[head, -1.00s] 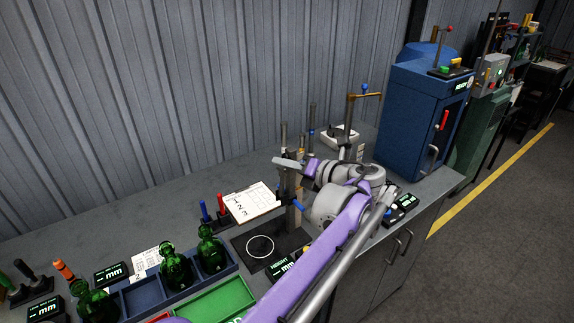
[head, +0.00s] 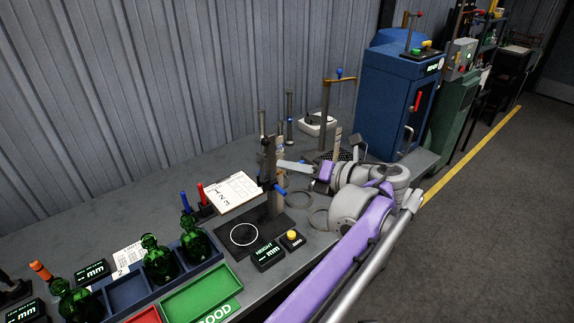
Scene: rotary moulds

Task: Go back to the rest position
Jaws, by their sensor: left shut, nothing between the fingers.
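My left arm reaches up from the bottom of the head view, with a purple forearm and grey joints. Its left gripper (head: 284,164) points left. It is shut and empty, just right of the upper part of the gauge stand (head: 271,185) in the picture. I cannot tell whether it touches the stand. The stand has a blue handle and rises from a black plate (head: 232,254) marked with a white ring. My right gripper is out of view.
A clipboard (head: 232,192) is left of the stand. Green bottles (head: 160,262) stand in a blue tray (head: 101,298) beside a green bin (head: 196,294). A yellow button (head: 292,235) and loose rings (head: 300,198) lie near my arm. A blue cabinet (head: 388,95) stands behind. The floor at right is clear.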

